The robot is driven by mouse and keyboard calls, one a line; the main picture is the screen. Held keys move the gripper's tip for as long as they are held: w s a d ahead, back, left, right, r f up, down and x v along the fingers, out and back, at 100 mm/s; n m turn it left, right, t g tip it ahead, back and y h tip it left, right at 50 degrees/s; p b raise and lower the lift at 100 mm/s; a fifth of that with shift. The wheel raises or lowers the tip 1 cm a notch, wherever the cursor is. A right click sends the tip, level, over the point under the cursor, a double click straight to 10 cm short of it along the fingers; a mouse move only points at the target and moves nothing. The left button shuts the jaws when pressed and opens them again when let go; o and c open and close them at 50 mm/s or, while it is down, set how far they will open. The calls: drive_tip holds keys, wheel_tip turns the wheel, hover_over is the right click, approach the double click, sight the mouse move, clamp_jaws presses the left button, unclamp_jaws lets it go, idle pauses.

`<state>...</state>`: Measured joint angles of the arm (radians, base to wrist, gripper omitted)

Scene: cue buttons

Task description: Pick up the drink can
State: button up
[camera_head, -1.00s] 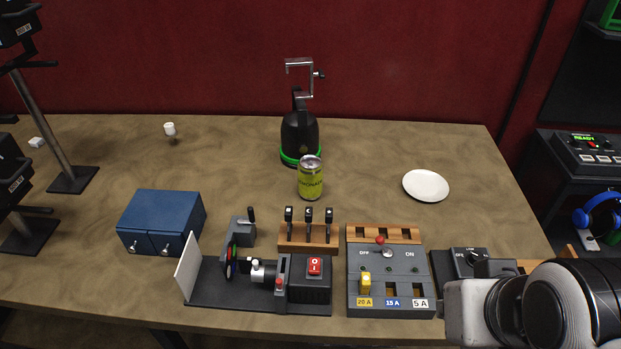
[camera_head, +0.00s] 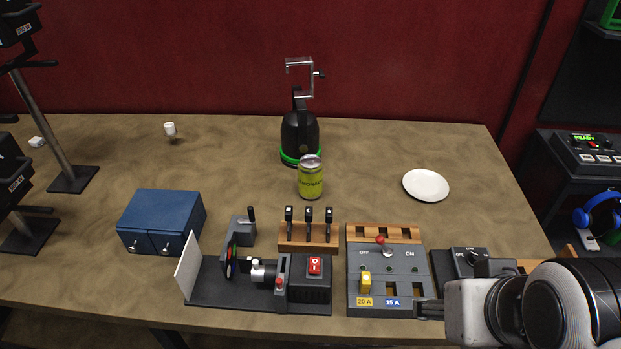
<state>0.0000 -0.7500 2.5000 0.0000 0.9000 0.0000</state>
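The drink can (camera_head: 310,178) is yellow-green with a silver top and stands upright near the middle of the table, just in front of a black kettle-like object (camera_head: 299,135). My arm enters from the lower right corner. A dark tip that looks like part of my gripper (camera_head: 430,310) shows at the right front corner of the fuse panel, over the place of its rightmost label. The gripper is far from the can, to the right and in front. Most of it is hidden or out of view, and its opening does not show.
Between arm and can stand the grey fuse panel (camera_head: 400,262), a wooden rack with several black levers (camera_head: 296,246) and a machine with a red switch (camera_head: 314,266). A white plate (camera_head: 426,185) lies right of the can. A blue cabinet (camera_head: 162,220) stands left. Table around the can's sides is clear.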

drive_tip(key=o, duration=0.3)
drive_tip(key=w+n+t, duration=0.4)
drive_tip(key=w+t, duration=0.1)
drive_tip(key=w, duration=2.7)
drive_tip(key=n+g+y, duration=0.1)
drive_tip(key=n+y, duration=0.4)
drive_tip(key=y, duration=0.4)
approach(318, 182)
drive_tip(key=x, duration=0.5)
drive_tip(key=shift+w+d+r, duration=0.15)
drive_tip(key=shift+w+d, duration=0.15)
drive_tip(key=shift+w, duration=0.05)
drive_tip(key=shift+s+a+f+y, duration=0.15)
drive_tip(key=shift+a+f+y, duration=0.15)
drive_tip(key=shift+y, duration=0.1)
